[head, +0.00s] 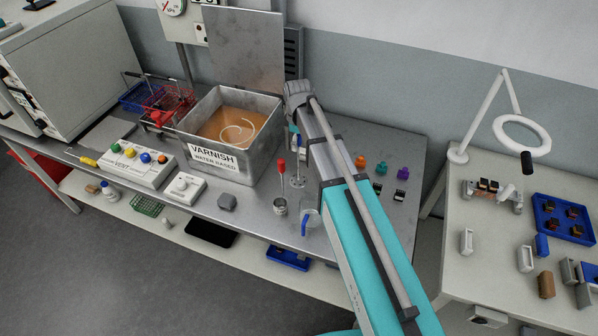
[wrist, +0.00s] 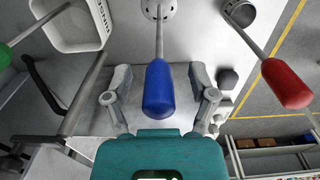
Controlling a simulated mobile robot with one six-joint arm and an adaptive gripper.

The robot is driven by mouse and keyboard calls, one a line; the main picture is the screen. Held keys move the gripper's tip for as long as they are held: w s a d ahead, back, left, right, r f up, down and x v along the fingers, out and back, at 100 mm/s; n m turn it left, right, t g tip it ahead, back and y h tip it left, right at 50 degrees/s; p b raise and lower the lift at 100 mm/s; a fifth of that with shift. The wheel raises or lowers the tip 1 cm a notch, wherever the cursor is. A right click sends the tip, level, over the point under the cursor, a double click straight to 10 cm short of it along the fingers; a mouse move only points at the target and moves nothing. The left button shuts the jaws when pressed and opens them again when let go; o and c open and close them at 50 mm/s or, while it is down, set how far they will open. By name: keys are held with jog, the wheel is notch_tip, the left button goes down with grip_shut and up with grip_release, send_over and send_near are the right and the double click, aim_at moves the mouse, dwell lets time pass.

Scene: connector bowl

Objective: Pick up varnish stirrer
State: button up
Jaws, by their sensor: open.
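A tool with a blue handle (wrist: 160,90), a thin metal shaft and a perforated round foot (wrist: 158,9) stands upright in the wrist view; it looks like the varnish stirrer, though nothing labels it. In the head view its shaft (head: 297,160) and foot show on the bench beside the varnish tank (head: 226,168). My gripper (wrist: 160,83) is open, one finger on each side of the blue handle, with no visible contact. In the head view my gripper (head: 293,112) is above the tool and hides most of its handle.
A red-handled tool (head: 281,164) stands in a small metal cup (head: 280,207) close by. A green handle (wrist: 5,55) shows at the wrist view's left. A clear beaker (head: 311,219) stands near the bench's front edge. A raised metal plate (head: 245,48) stands behind the tank.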

jog(key=shift+c, duration=0.2)
grip_shut()
jog(key=shift+r, duration=0.1)
dwell(0.4)
notch_tip(320, 180, up, 10)
jog(key=p, duration=1)
dwell(0.7)
